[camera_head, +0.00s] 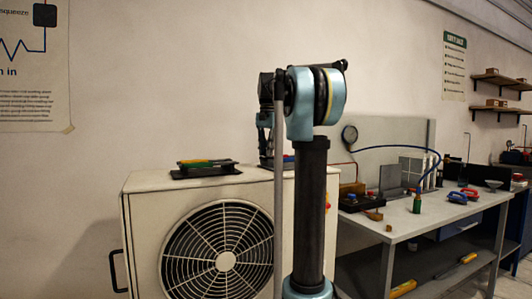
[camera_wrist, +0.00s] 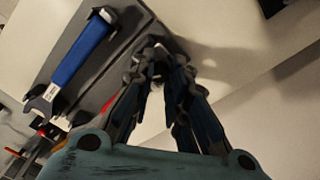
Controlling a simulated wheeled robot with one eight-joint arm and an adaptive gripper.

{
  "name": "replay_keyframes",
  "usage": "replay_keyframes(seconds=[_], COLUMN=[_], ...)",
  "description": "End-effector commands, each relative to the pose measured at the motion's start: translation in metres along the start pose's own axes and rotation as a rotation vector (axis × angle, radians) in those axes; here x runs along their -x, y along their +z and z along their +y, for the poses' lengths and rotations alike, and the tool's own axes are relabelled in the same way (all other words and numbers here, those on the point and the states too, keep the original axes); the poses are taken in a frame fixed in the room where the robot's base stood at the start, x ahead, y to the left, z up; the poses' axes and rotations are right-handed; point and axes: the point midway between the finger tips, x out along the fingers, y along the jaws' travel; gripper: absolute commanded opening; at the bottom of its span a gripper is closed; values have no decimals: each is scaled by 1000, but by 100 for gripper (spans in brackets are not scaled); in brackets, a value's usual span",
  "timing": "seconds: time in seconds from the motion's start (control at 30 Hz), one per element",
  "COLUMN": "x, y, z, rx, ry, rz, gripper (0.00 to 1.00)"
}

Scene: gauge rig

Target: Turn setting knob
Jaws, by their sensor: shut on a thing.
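My gripper (camera_wrist: 166,66) is shut in the wrist view, its two dark jointed fingers converging on a small thing that they mostly hide. I cannot make out this thing's shape or whether it is the setting knob. In the head view my gripper (camera_head: 265,142) points down over the back of the white fan unit (camera_head: 142,205), partly hidden by my own arm. No setting knob can be clearly picked out in either view.
A tool tray (camera_head: 205,169) sits on the fan unit, left of my gripper.

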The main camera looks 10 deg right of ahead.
Motion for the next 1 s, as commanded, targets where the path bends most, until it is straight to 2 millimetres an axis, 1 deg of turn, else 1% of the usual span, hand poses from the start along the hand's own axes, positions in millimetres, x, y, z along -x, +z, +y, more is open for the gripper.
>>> replay_keyframes(seconds=[0.2, 0.4, 0.9, 0.93, 0.97, 1.0], x=[0, 0, 0, 0, 0, 0], y=[0, 0, 0, 0, 0, 0], z=[0, 0, 0, 0, 0, 0], rx=[-109, -163, -180, -179, -179, -179], ry=[0, 0, 0, 0, 0, 0], rz=[3, 4, 5, 5, 5, 5], gripper=[0, 0, 0, 20, 26, 35])
